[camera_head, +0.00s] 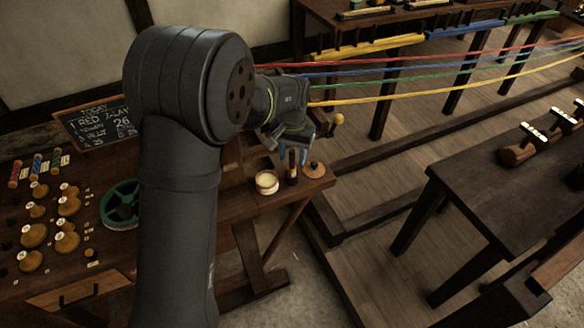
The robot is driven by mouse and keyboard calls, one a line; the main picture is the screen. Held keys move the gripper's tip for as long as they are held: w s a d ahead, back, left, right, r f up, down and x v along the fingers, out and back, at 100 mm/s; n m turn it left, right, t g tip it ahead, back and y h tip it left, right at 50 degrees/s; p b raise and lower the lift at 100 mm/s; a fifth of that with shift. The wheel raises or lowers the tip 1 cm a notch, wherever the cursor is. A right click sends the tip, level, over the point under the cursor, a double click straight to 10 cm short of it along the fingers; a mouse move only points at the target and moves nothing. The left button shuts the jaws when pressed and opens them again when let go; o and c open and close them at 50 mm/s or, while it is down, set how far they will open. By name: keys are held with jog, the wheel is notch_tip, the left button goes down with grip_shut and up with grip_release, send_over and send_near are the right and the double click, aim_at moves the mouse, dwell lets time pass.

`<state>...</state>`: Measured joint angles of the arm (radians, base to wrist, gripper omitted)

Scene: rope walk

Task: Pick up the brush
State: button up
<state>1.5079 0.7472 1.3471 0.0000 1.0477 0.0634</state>
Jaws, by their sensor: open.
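My gripper (292,156) is open, its blue-tipped fingers pointing down over the right end of the wooden bench. A slim brown upright piece, which looks like the brush (292,169), stands just below and between the fingertips. Its top is partly hidden by the gripper, and I cannot tell whether the fingers touch it. A round pot with a pale cream top (266,180) stands just left of it. A round brown lid with a knob (313,170) lies just right of it.
The bench (210,212) also carries a green reel (120,205), several wooden knobbed pieces (68,206) and a chalkboard (97,120). Coloured ropes (400,73) stretch across behind my gripper. A dark table (500,190) stands at right, with open floor between.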

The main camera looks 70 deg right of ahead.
aim_at(292, 166)
jog(key=shift+f, duration=1.3)
grip_shut()
jog(key=shift+r, duration=0.1)
